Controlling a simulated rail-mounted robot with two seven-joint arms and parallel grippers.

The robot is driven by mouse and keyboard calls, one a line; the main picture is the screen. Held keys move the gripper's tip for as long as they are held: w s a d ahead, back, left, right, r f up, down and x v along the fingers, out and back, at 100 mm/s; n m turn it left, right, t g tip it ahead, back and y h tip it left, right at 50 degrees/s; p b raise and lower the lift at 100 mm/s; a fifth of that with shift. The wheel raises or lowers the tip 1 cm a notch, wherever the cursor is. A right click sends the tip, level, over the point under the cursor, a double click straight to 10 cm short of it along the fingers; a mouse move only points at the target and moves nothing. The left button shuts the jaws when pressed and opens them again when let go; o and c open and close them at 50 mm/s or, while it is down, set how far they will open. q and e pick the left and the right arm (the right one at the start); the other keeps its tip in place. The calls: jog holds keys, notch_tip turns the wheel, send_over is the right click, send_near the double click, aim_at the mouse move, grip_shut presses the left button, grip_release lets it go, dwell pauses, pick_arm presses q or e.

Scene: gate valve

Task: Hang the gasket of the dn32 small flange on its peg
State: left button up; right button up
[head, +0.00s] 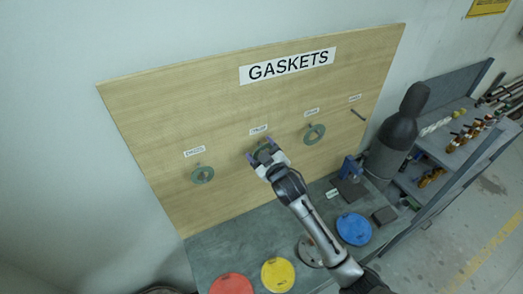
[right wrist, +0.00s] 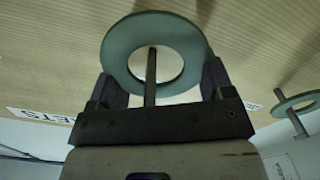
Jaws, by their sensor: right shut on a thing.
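The gasket (right wrist: 120,50), a flat grey-green ring, is between the two fingers of my right gripper (right wrist: 158,85), which is shut on it. In the right wrist view a thin peg (right wrist: 151,70) shows through the ring's hole and crosses in front of its lower rim, so the peg appears to pass through the gasket. In the head view my right gripper (head: 267,154) is at the middle of the wooden board (head: 150,120), below a small label (head: 259,130) too blurred to read surely. It hides most of the gasket there. My left gripper is not in view.
Other gaskets hang on the board at left (head: 202,175) and right (head: 314,134). A bare peg (head: 358,115) sticks out at far right. Red (head: 232,285), yellow (head: 278,274) and blue (head: 354,229) discs lie on the bench below, with a dark cylinder (head: 392,140) to the right.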

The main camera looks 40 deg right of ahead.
jog(key=o, duration=0.9)
jog(key=shift+f, duration=0.2)
jog(key=shift+o, duration=0.4)
jog(key=shift+s+a, duration=0.1)
jog(key=shift+s, duration=0.2)
jog(key=b+v, duration=0.2)
jog(key=v, duration=1.1)
jog(key=shift+r, duration=0.15)
jog(key=shift+s, duration=0.1)
